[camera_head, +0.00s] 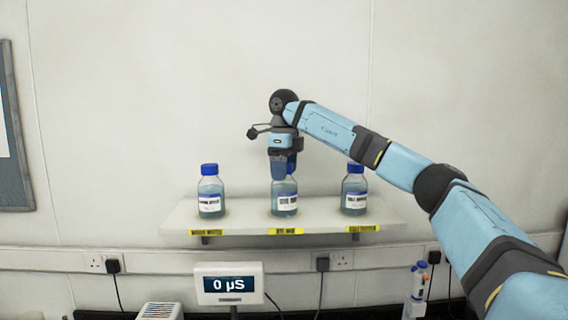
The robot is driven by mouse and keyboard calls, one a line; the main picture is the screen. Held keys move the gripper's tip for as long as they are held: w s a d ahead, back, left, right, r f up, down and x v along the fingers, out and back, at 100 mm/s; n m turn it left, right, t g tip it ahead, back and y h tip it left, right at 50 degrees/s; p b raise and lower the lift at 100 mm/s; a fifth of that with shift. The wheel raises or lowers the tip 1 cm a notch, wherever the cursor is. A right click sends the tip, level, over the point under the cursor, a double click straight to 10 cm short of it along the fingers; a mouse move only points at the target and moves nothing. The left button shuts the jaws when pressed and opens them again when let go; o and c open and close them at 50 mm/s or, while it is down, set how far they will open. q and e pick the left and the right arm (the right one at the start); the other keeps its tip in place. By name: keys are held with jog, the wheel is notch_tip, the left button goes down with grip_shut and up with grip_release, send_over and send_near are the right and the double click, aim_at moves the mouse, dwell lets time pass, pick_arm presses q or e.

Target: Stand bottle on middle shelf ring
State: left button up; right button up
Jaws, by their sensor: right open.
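Three clear bottles with white labels stand on a white wall shelf (245,222). The middle bottle (285,197) stands upright on the shelf above the middle yellow tag (286,231). My right gripper (284,172) points down over this bottle, its open fingers around the top, hiding the cap. The left bottle (210,194) and the right bottle (354,194) have blue caps and stand apart from it. The shelf ring under the middle bottle cannot be made out clearly. My left gripper is not in view.
A display reading 0 µS (231,285) stands below the shelf. A grey board (14,140) hangs at the far left. The wall above the shelf's left half is clear.

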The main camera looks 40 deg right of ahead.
notch_tip(320, 180, up, 12)
dwell(0.6)
dwell(0.5)
